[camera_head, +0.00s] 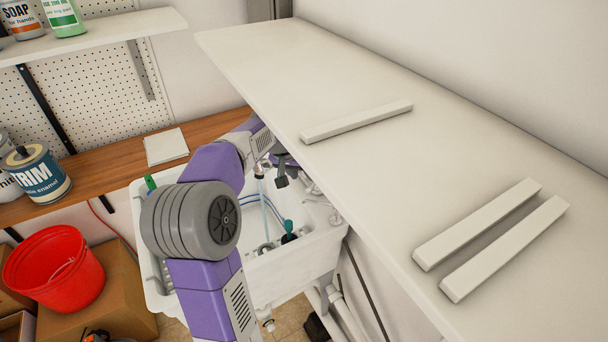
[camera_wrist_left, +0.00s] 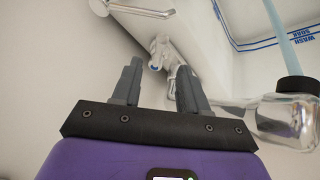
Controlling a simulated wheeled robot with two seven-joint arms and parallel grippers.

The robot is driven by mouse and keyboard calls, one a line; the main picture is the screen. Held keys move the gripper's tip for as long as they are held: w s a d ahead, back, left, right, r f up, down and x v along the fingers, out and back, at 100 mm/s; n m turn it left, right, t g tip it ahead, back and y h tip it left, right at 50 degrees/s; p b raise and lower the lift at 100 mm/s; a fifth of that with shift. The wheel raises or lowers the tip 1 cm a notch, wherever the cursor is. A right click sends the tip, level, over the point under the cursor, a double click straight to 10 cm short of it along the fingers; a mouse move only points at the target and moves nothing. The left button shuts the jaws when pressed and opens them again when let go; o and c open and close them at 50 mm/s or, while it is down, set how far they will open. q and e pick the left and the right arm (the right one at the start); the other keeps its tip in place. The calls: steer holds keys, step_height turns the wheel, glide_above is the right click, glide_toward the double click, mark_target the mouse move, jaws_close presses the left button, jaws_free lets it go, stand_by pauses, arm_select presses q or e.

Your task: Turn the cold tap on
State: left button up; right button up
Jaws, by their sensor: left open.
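The white utility sink (camera_head: 318,248) stands below the shelf, with chrome tap parts (camera_head: 312,187) along its right side, partly behind my gripper. My left gripper (camera_head: 282,172) is over the sink near these parts. In the left wrist view my left gripper (camera_wrist_left: 158,80) is open, with nothing between its fingers. A chrome tap handle with a blue mark (camera_wrist_left: 157,60) shows just beyond the gap between the fingertips, apart from them. A chrome spout (camera_wrist_left: 288,118) with a dark ring is at the right. A pale blue translucent column (camera_wrist_left: 283,35) extends from it; water or tube, I cannot tell.
A long white shelf (camera_head: 350,75) with several white bars runs along the right, close to the sink. A wooden bench (camera_head: 98,172) holds a paint can (camera_head: 37,173). A red bucket (camera_head: 55,270) stands on a cardboard box at the left.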

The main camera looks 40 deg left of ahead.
mark_target(311, 186)
arm_select(q)
steer(key=w+f+y+b, duration=0.1)
steer(key=f+b, duration=0.1)
steer(key=b, duration=0.2)
steer(key=w+f+m+g+y+b, duration=0.1)
steer(key=f+b, duration=0.1)
steer(key=b, duration=0.2)
steer(key=w+f+y+b, duration=0.1)
steer(key=f+b, duration=0.2)
steer(key=b, duration=0.1)
steer(key=shift+w+d+m, duration=0.15)
steer(key=shift+d+m, duration=0.1)
steer(key=shift+m, duration=0.15)
steer(key=shift+r, duration=0.1)
jaws_close()
